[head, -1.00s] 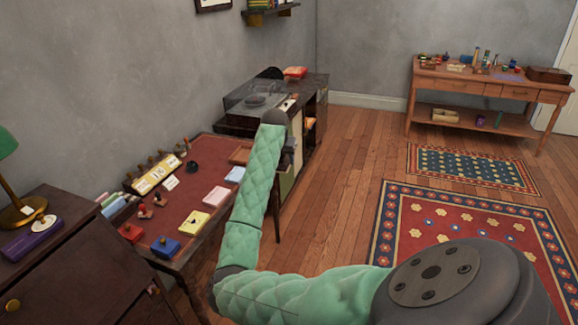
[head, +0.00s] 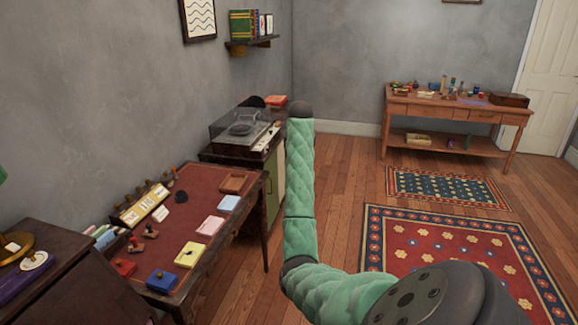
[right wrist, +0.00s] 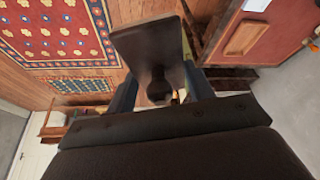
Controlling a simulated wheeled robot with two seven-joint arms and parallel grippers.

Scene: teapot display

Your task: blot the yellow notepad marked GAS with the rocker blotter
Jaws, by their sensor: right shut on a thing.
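The yellow notepad (head: 190,255) lies on the red-topped desk (head: 205,190), near its front edge, between a blue box and a pink notepad; its lettering is too small to read. My right arm rises in front of the head camera, and its gripper is hidden in that view. In the right wrist view my right gripper (right wrist: 160,88) is shut on the rocker blotter (right wrist: 148,48), a dark brown piece with a flat broad face and a rounded knob between the fingers. The blotter is in the air, away from the notepad. My left gripper is not in view.
A pink notepad (head: 210,226), a light blue notepad (head: 229,203) and a wooden tray (head: 237,181) line the desk's right side. A record player (head: 240,130) stands beyond; open floor lies right.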

